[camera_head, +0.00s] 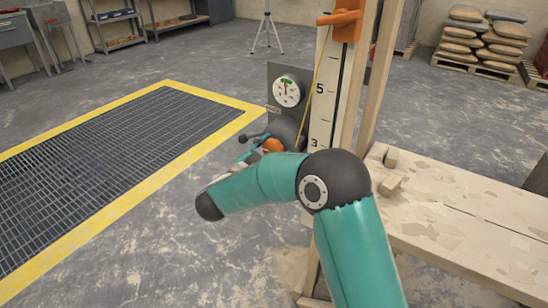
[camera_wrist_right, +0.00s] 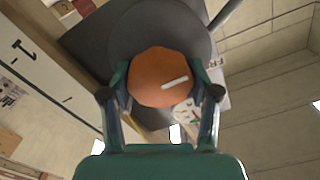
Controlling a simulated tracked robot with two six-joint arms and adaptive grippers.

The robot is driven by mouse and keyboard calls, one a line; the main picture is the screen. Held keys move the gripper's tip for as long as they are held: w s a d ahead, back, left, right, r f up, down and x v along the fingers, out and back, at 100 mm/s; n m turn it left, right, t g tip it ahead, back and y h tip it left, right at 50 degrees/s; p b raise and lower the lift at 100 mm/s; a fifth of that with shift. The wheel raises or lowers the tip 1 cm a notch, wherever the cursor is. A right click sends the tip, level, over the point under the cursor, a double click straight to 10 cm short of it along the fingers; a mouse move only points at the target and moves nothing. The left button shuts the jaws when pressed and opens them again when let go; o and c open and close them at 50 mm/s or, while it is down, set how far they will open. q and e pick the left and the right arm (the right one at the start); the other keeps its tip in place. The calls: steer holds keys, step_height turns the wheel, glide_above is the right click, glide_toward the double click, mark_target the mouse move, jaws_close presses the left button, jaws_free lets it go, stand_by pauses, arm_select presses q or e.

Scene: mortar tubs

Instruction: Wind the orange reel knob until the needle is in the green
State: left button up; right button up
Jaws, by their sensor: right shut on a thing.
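The orange reel knob (camera_head: 272,145) sits on a dark round reel (camera_head: 284,131) low on the post, partly hidden by my right arm. In the right wrist view the knob (camera_wrist_right: 160,77) is faceted, with a white line tilted slightly up to the right. My right gripper (camera_head: 260,147) has its two fingers on opposite sides of the knob, shut on it. Above the reel, a white round gauge (camera_head: 287,91) shows a green patch near its top. The needle is too small to read surely against the green. My left gripper is not in view.
A tall numbered scale board (camera_head: 326,95) stands beside the gauge, with a yellow cord and an orange bracket (camera_head: 346,18) at its top. A wooden bench (camera_head: 450,205) is at right. A yellow-edged floor grate (camera_head: 110,150) lies at left.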

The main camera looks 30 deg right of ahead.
steer(key=shift+m, duration=0.6)
steer(key=o, duration=1.2)
steer(key=v, duration=1.2)
steer(key=shift+f, duration=0.1)
steer(key=shift+w, duration=0.1)
